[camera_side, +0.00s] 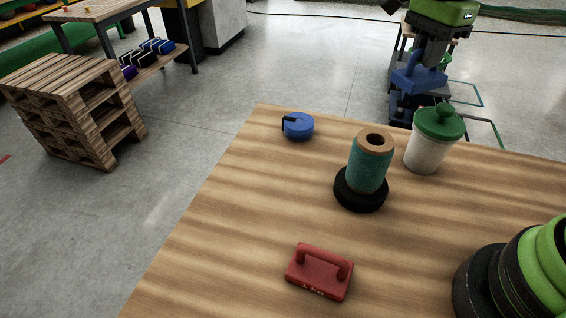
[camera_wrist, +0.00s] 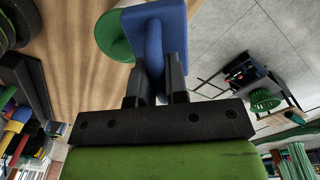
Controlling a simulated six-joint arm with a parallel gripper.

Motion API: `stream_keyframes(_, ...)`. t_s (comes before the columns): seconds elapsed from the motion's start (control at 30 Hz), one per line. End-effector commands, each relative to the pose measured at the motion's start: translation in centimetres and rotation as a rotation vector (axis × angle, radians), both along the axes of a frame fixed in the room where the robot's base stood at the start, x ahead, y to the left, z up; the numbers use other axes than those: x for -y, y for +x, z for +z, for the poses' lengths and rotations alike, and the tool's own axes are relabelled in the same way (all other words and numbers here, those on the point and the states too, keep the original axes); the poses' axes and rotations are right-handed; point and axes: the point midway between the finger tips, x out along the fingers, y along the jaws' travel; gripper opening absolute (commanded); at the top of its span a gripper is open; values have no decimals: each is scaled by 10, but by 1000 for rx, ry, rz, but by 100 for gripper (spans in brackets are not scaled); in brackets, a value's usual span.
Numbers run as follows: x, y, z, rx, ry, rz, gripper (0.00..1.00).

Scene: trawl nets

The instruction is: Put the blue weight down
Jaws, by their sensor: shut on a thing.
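The blue weight (camera_side: 418,80) hangs from my gripper (camera_side: 430,55) at the back right in the side view, with its plate downward. In the wrist view the weight (camera_wrist: 174,28) has a blue plate and a bar handle. The black fingers of my gripper (camera_wrist: 155,78) are shut on that handle, one on each side. The weight looks held up near the far edge of the wooden table (camera_side: 230,220). I cannot tell whether it is over the table top or past the edge.
A white jar with a green lid (camera_side: 438,122) stands close by the weight. A teal spool (camera_side: 369,165) stands in a black ring (camera_side: 360,200). A blue round case (camera_side: 298,126) and a red weight (camera_side: 319,272) lie on the table. Bare wood lies between them.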

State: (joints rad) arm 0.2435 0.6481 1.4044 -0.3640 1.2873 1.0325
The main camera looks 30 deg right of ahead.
Motion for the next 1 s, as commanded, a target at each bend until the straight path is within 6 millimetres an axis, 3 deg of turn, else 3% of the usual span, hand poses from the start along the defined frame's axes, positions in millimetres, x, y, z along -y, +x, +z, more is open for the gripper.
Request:
stream_keyframes(0.03,-24,13,-3,2,-1,59,0)
stream_keyframes(0.2,-103,40,-12,2,-1,226,0)
stream_keyframes(0.4,-200,47,-25,3,0,412,0)
stream_keyframes(0.57,-276,32,-36,4,0,555,0)
stream_keyframes(0.7,-336,9,-45,5,4,668,0)
stream_keyframes(0.8,-369,-10,-51,5,4,736,0)
stream_keyframes(1.0,-410,-40,-58,5,7,821,0)
